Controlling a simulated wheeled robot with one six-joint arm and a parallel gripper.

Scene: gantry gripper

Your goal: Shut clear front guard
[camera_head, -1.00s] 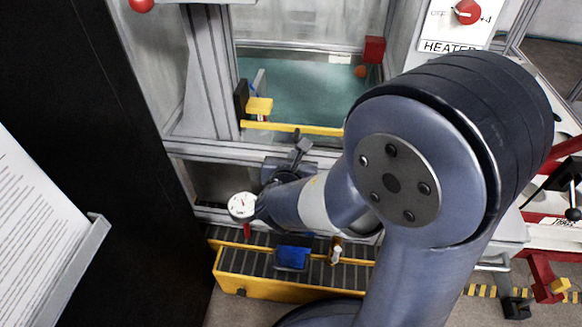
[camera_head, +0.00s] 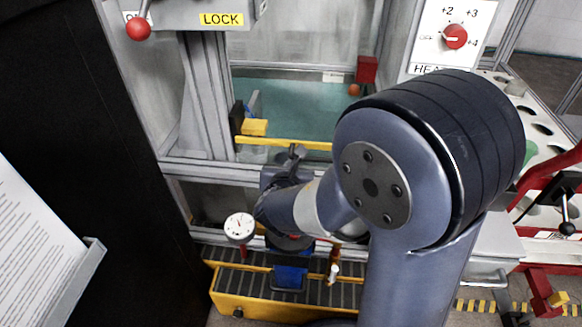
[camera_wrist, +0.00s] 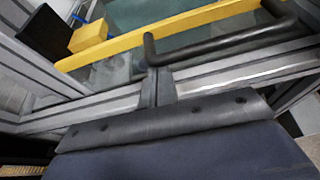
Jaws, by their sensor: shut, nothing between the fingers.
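The clear front guard is hard to pick out. Transparent panes in grey metal framing (camera_head: 205,90) front the machine, and I cannot tell which pane is the guard or how far it stands open. A black bent bar (camera_wrist: 215,40), like a handle, crosses the wrist view in front of a yellow rail (camera_wrist: 170,32). The rail also shows in the head view (camera_head: 285,144). My gripper (camera_head: 295,153) is shut and empty at the machine's front, just below the rail. Its dark fingers (camera_wrist: 155,85) reach close to the bar; I cannot tell if they touch.
A yellow roller conveyor (camera_head: 250,301) with a blue part (camera_head: 290,276) lies below. A white dial gauge (camera_head: 240,228) stands left of my gripper. A black cabinet (camera_head: 70,130) borders the left. A red lever knob (camera_head: 138,29) and a heater dial (camera_head: 455,37) are above.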

